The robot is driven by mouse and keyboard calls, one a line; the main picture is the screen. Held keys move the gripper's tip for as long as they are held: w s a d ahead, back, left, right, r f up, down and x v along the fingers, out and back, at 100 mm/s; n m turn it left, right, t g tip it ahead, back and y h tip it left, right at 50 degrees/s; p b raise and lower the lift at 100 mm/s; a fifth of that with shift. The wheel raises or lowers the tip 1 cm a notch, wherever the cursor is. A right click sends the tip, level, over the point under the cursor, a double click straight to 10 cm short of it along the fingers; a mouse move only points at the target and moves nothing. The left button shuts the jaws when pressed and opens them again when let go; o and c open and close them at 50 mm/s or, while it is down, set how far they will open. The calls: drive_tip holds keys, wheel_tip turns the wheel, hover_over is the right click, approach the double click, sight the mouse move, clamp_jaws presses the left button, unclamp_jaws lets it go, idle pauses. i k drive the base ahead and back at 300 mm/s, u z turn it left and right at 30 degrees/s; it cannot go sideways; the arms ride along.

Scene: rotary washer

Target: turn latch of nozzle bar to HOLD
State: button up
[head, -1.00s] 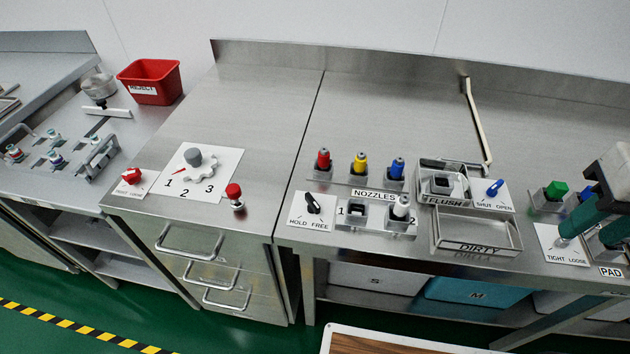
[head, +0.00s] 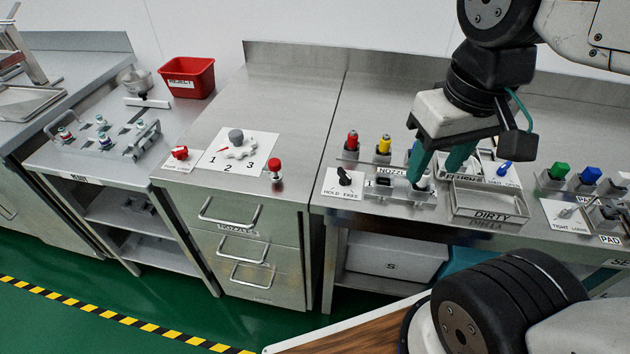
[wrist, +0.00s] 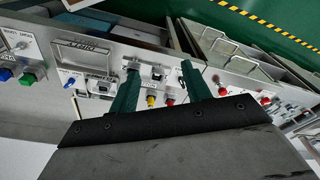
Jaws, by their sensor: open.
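The latch is a small black knob (head: 344,177) on a white plate (head: 336,189) marked HOLD and FREE, left of the nozzle bar (head: 385,192) in the head view. Which word its handle points at is too small to tell. The bar has a slot marked 1 and a white-topped nozzle at its right end, partly hidden by a finger. My gripper (head: 434,177) is open and empty, its teal fingers pointing down over the right end of the bar, right of the latch and apart from it.
Red (head: 352,143) and yellow (head: 384,145) nozzles stand behind the bar. The DIRTY tray (head: 488,216) is to the right. A red knob (head: 275,168) and a numbered dial (head: 238,150) are on the left counter. The counter's back is clear.

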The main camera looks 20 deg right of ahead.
sight(345, 180)
drive_tip(key=u, duration=1.25)
drive_tip(key=k, duration=0.4)
drive_tip(key=z, duration=0.5)
